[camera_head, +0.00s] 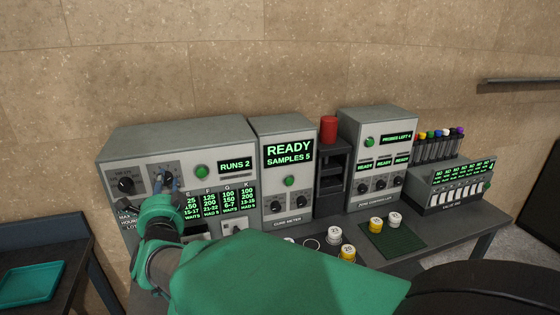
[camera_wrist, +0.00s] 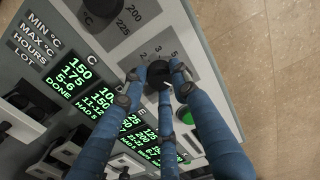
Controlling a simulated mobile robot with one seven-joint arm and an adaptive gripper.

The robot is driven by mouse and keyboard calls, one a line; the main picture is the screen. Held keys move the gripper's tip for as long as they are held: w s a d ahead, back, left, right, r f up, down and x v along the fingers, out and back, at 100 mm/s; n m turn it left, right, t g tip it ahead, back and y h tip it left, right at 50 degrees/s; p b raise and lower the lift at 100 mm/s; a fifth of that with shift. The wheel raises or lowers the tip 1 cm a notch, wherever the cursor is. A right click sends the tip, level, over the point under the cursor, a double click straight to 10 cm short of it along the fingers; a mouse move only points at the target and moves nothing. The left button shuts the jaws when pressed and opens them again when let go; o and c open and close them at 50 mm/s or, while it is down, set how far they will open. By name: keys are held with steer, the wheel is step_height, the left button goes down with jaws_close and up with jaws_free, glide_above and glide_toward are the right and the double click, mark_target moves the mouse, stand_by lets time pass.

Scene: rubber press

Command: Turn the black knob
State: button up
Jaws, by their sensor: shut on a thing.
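The black knob (camera_wrist: 158,72) is on the grey panel of the left machine (camera_head: 185,137), on a dial plate with numbers such as 2, 3 and 5. My gripper (camera_wrist: 157,76) has its blue fingers closed around this knob, gripping it from several sides. In the head view my gripper (camera_head: 166,182) is at the upper front of that machine, and its fingers partly hide the knob. A second black knob (camera_wrist: 103,4), marked 200 and 225, sits beside it, apart from the fingers. It also shows in the head view (camera_head: 126,185).
A green button (camera_head: 202,171) and a RUNS 2 display (camera_head: 237,166) are right of my gripper. Lit text rows and switches lie below. The cure meter (camera_head: 284,165) reads READY, SAMPLES 5. Lidded jars (camera_head: 376,224) stand on the bench. A teal tray (camera_head: 30,284) is at far left.

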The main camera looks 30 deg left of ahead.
steer(key=o, duration=1.1)
steer(key=shift+s+a+f, duration=0.15)
steer(key=shift+s+f, duration=0.05)
steer(key=shift+f, duration=0.1)
steer(key=shift+o, duration=0.2)
steer(key=shift+w+r, duration=0.1)
steer(key=shift+r, duration=0.05)
steer(key=shift+v, duration=1.05)
steer(key=v, duration=1)
